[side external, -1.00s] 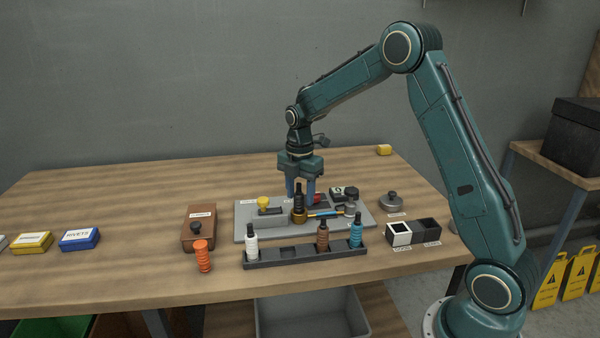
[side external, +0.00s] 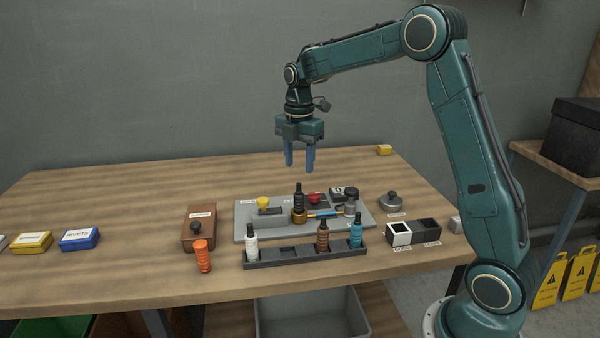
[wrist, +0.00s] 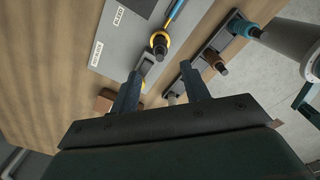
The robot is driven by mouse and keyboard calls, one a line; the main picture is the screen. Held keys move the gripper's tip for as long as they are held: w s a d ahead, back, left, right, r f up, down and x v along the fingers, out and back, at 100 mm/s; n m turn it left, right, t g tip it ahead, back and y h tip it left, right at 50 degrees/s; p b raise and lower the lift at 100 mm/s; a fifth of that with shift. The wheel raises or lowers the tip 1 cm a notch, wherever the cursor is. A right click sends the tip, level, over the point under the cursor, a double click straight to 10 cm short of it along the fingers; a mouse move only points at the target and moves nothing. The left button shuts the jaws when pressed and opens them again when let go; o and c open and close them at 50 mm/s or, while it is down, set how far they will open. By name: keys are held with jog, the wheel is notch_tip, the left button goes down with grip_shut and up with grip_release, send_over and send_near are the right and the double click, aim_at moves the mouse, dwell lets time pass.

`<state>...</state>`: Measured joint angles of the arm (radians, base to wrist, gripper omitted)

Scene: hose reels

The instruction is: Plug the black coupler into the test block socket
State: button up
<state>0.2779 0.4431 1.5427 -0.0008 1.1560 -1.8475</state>
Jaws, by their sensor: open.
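The black coupler (side external: 298,199) stands upright in the brass socket (side external: 299,216) of the grey test block plate (side external: 247,212). It also shows in the wrist view (wrist: 159,43), with a brass-yellow ring around its foot. My gripper (side external: 300,170) is above the plate, behind and higher than the coupler in the side view. Its blue fingers are apart with nothing between them, and they do not touch the coupler. In the wrist view the fingers point toward the plate and rack. How deep the coupler sits cannot be told.
A dark rack (side external: 285,257) in front holds white, brown and blue couplers, with an empty place between. An orange coupler (side external: 202,256) stands beside a brown box (side external: 199,229). The plate carries a yellow knob (side external: 263,202) and red knob (side external: 314,197). The left rear tabletop is clear.

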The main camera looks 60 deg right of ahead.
dwell(0.3)
jog(key=s+a+r+m+t, duration=0.2)
jog(key=s+a+r+m, duration=0.3)
jog(key=s+r, duration=0.15)
jog(key=s+a+m+t, duration=0.1)
jog(key=s+a+m, duration=0.1)
jog(key=s+m, duration=0.2)
jog(key=s+a+m+t, duration=0.1)
jog(key=s+a+m, duration=0.2)
jog(key=s, duration=0.7)
jog(key=s+a+m+t, duration=0.1)
jog(key=s+a+m, duration=0.2)
jog(key=s+m, duration=0.3)
jog(key=shift+s+t, duration=0.3)
jog(key=shift+s, duration=0.7)
jog(key=shift+a, duration=0.1)
jog(key=shift+c, duration=0.5)
